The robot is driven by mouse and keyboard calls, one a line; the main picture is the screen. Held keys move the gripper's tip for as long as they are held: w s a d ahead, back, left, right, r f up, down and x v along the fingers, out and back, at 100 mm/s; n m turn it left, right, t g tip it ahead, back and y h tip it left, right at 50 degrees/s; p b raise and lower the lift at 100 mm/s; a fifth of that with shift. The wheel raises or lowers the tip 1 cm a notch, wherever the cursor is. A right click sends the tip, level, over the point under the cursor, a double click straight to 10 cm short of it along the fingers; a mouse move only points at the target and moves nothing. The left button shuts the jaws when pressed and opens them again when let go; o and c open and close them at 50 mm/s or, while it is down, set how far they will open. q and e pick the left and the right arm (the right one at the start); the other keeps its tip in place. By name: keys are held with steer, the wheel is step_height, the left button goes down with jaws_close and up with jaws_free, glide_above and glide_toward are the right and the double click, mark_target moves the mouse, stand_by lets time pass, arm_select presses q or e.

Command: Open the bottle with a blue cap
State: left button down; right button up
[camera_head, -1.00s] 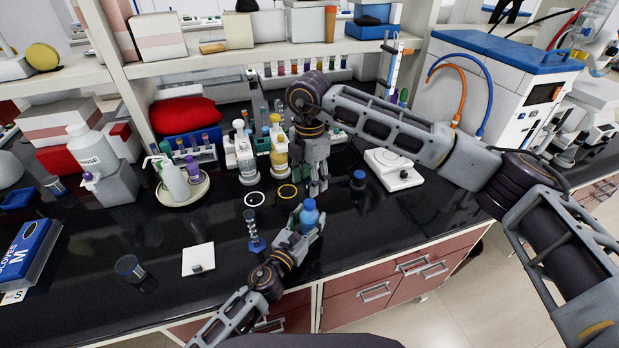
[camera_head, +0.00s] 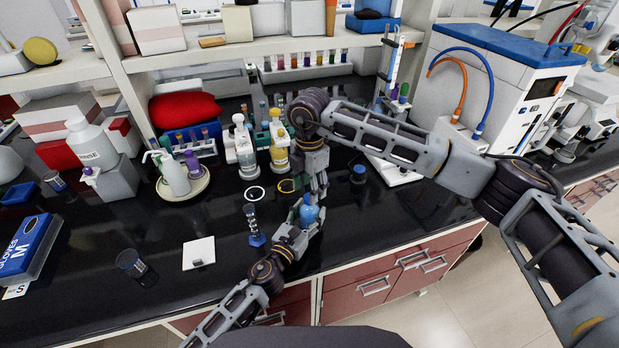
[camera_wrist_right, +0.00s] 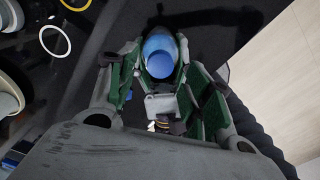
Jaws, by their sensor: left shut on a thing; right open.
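The blue bottle (camera_head: 308,214) stands near the bench's front edge. My left gripper (camera_head: 299,232) is shut on it, around its lower part. My right gripper (camera_head: 315,192) points down from above, with its fingertips close to the bottle's top, partly hiding it. In the right wrist view the blue cap (camera_wrist_right: 160,65) lies between the open fingers of my right gripper (camera_wrist_right: 163,78), and a gap shows around it. Part of my left gripper (camera_wrist_right: 163,106) shows below the bottle. Whether a right finger touches the cap cannot be told.
A small tube holder (camera_head: 253,226) stands just left of the bottle. A white ring (camera_head: 254,194) and a yellow ring (camera_head: 287,186) lie behind. A blue-topped jar (camera_head: 358,174) stands to the right. A white square plate (camera_head: 198,253) lies to the left.

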mark_target(310, 212)
steer(key=shift+f, duration=1.55)
jaws_close()
